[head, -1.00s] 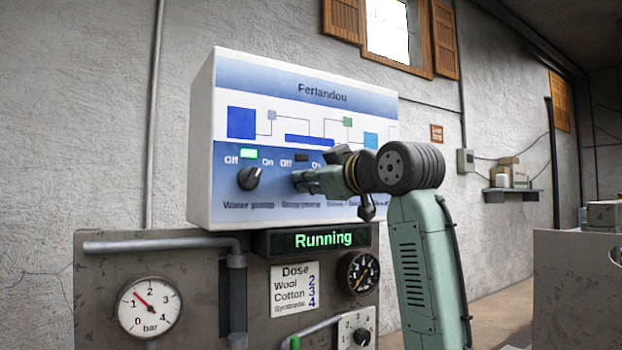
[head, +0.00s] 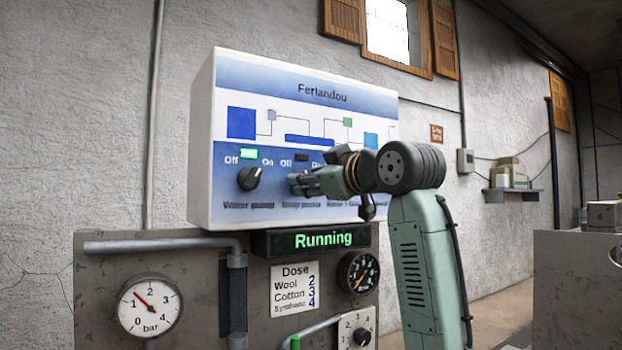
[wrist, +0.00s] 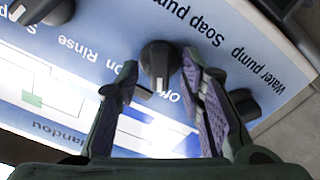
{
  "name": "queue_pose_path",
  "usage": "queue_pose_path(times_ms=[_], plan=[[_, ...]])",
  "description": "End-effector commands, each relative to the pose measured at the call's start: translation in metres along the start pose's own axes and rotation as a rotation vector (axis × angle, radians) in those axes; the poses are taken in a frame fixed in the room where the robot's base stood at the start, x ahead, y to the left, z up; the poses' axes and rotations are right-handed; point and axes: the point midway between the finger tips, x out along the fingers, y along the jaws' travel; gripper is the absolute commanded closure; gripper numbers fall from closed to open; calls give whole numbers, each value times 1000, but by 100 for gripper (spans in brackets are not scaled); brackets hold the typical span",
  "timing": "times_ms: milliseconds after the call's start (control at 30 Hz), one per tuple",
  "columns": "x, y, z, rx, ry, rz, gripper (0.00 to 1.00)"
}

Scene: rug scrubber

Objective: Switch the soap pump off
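The white and blue Ferlandou control box (head: 300,75) hangs on the wall. The soap pump knob is a dark rotary knob, seen upside down in the wrist view (wrist: 157,58) beside the "Soap pump" label (wrist: 193,25). My gripper (wrist: 160,72) is open, with one finger on each side of this knob. A gap shows on the left side; the right finger is very close to the knob, and I cannot tell if it touches. In the head view my gripper (head: 300,183) hides the knob. The lamp above it (head: 302,157) is dark.
The water pump knob (head: 249,178) is just left of my gripper, under a lit green lamp (head: 249,153). It is close to my right finger in the wrist view (wrist: 243,104). Another knob (wrist: 42,10) sits on the other side. A display (head: 322,238) reads "Running".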

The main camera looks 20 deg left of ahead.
Motion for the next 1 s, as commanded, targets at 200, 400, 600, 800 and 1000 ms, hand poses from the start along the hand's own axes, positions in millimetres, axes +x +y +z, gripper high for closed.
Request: queue_pose_path(times_ms=[200, 400, 600, 800, 1000], plan=[[-29, 1, 0, -2, 1, 3, 65], [-72, 1, 0, -2, 1, 3, 65], [-106, 1, 0, -1, 1, 2, 65], [-119, 0, 0, -1, 0, 0, 65], [-119, 0, 0, -1, 0, 0, 65]])
